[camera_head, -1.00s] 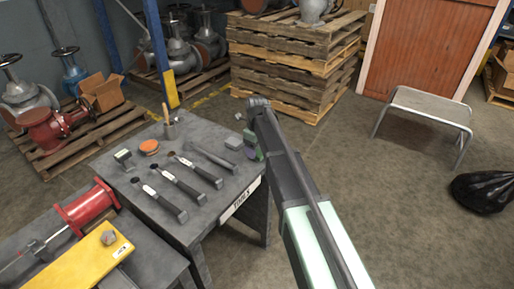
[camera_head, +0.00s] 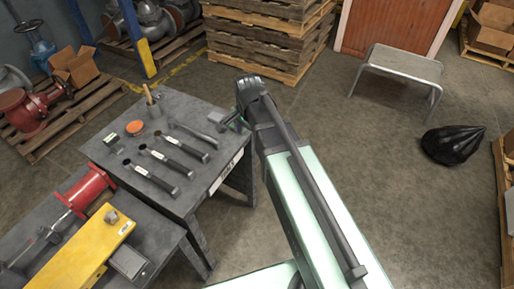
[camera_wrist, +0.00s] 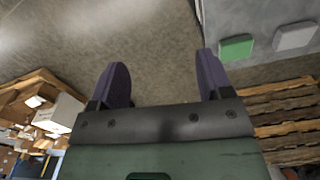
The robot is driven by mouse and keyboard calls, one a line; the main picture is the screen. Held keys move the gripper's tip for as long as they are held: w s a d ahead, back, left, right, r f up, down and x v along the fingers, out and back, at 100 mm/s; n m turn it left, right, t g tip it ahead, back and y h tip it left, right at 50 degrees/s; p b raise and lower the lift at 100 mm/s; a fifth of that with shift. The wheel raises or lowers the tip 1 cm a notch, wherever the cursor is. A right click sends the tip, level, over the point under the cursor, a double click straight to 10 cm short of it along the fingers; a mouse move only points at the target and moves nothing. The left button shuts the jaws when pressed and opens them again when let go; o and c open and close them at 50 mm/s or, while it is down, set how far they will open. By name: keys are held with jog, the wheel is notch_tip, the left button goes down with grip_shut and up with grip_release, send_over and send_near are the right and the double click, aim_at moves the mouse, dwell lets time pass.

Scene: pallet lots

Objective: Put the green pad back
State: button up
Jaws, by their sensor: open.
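The green pad (camera_wrist: 235,47) lies flat on the grey table surface in the wrist view, near the table's edge. A grey pad (camera_wrist: 295,36) of similar shape lies to its right, apart from it. My gripper (camera_wrist: 160,75) shows two purple fingers spread wide with nothing between them. The green pad is up and to the right of the right finger, outside the jaws. In the head view my arm reaches the far right corner of the tool table (camera_head: 205,195) and hides most of the jaws. I cannot make out the green pad clearly there.
Several dark-handled tools (camera_head: 160,158), an orange disc (camera_head: 135,127) and a cup (camera_head: 154,106) stand on the table. A yellow beam (camera_head: 85,262) and a red part (camera_head: 85,190) are at the front left. Stacked pallets (camera_head: 265,45) stand behind.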

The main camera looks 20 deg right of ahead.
jog(key=s+n, duration=1)
jog(key=n, duration=0.1)
jog(key=shift+s, duration=0.3)
